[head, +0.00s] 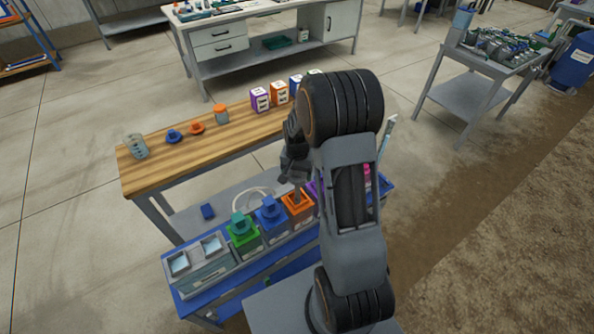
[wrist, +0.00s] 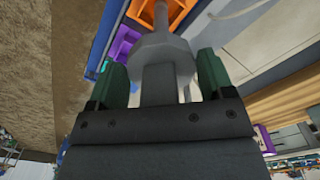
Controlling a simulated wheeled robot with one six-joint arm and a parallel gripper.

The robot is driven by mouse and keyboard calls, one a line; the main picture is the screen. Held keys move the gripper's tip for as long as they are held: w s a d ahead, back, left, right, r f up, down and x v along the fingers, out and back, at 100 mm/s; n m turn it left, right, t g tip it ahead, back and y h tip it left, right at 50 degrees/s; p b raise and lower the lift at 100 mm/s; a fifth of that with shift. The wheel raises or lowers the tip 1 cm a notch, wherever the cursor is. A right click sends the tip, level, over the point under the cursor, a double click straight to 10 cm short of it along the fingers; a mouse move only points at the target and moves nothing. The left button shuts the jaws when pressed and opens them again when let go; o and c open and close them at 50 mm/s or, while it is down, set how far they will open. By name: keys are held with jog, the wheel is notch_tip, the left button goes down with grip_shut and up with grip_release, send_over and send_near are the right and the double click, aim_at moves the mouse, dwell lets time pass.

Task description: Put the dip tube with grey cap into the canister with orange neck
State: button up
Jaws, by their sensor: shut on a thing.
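The canister with orange neck (head: 299,209) stands in the row on the blue-topped bench, between the blue and purple ones. Its orange neck (wrist: 178,14) shows at the top of the wrist view. My gripper (head: 296,172) is above this canister in the head view. In the wrist view my gripper (wrist: 161,85) is shut on the grey cap (wrist: 165,55) of the dip tube, held between the green finger pads. The cap lies in line with the orange neck. The tube itself is mostly hidden by the cap, so I cannot tell whether its tip is inside the neck.
Green (head: 242,232) and blue (head: 270,214) canisters stand left of the orange one. A purple container (wrist: 122,48) is close beside it. My arm hides part of the row's right end. A wooden-topped bench (head: 185,150) with jars and boxes stands behind.

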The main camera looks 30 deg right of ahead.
jog(key=shift+f+b, duration=4.1)
jog(key=shift+f, duration=1.65)
jog(key=o, duration=1)
jog(key=shift+o, duration=0.2)
jog(key=shift+r, duration=0.1)
notch_tip(320, 180, up, 14)
jog(key=shift+f+p, duration=0.2)
jog(key=shift+p, duration=0.3)
